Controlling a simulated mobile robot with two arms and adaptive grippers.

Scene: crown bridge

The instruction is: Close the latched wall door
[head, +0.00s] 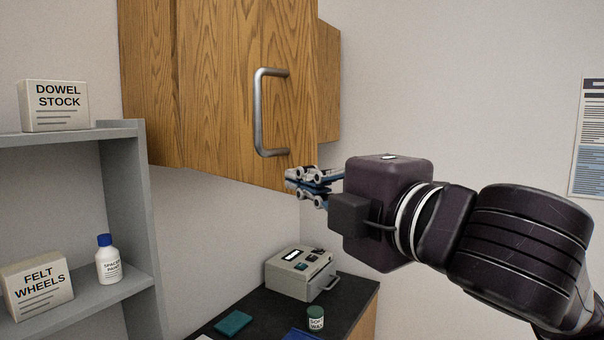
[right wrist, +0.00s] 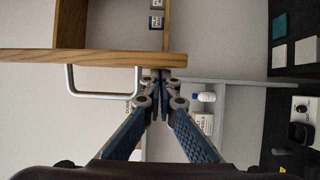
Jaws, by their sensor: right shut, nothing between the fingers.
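The wooden wall door (head: 225,90) stands open, with its silver bar handle (head: 258,115) on the face toward me. In the right wrist view the door (right wrist: 90,58) shows nearly edge-on as a wood strip, with the handle (right wrist: 70,80) on one side and the cabinet's inside on the other. My right gripper (head: 290,180) is shut and empty at the door's lower right corner. Its fingertips (right wrist: 160,74) are close to the door's free edge; I cannot tell whether they touch. I cannot make out a latch. My left gripper is not in view.
A grey shelf (head: 125,180) with boxes and a white bottle (head: 108,262) stands at the left. Below, a dark counter (head: 255,312) holds a beige device (head: 300,275) and a small jar (head: 316,318). Small containers (right wrist: 156,12) show inside the cabinet. The wall at right is clear except for a poster (head: 587,140).

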